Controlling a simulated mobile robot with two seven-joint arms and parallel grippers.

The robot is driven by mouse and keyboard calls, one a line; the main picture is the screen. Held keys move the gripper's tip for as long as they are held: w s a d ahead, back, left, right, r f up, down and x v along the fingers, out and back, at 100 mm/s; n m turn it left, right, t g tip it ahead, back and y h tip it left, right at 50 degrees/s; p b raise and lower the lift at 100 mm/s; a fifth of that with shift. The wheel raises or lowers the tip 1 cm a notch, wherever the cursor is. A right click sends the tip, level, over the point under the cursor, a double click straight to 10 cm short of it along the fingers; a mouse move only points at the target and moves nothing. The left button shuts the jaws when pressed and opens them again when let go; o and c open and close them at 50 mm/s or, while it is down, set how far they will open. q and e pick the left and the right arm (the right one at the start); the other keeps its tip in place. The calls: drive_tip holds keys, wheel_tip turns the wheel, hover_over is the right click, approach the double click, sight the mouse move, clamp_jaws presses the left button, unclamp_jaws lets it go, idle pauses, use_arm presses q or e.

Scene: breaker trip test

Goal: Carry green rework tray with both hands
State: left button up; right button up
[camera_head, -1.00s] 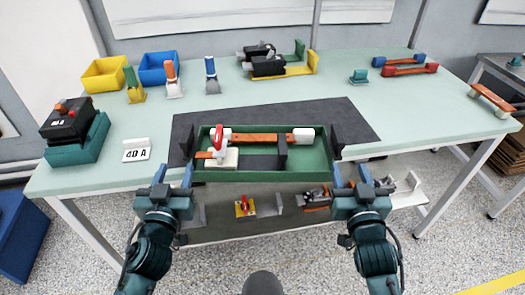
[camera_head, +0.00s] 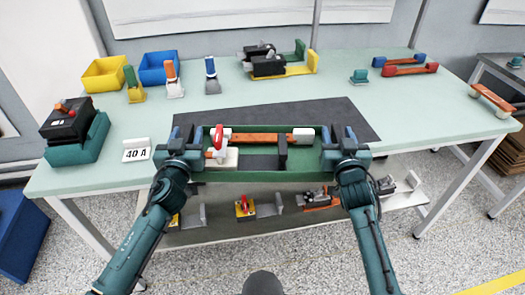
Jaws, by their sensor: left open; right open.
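The green rework tray (camera_head: 262,176) sits on the dark mat at the front edge of the table. It holds an orange bar with white ends (camera_head: 258,138), a white block with a red lever (camera_head: 222,155) and a dark upright divider (camera_head: 283,152). My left gripper (camera_head: 184,137) is open at the tray's left end. My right gripper (camera_head: 339,137) is open at the tray's right end. The grippers hide both end walls of the tray, and I cannot tell whether the fingers touch them.
A white 40 A sign (camera_head: 136,150) and a teal box with a black unit (camera_head: 76,133) stand to the left. Yellow (camera_head: 105,74) and blue (camera_head: 158,68) bins are behind. The dark mat (camera_head: 340,110) is bare behind the tray. A lower shelf holds several clamp-like parts.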

use_arm(q)
clamp_jaws()
use_arm(e)
clamp_jaws()
use_arm(q)
drive_tip(key=shift+w+r, duration=0.1)
drive_tip(key=shift+r, duration=0.15)
use_arm(e)
drive_tip(key=shift+w+r, duration=0.1)
drive_tip(key=shift+r, duration=0.1)
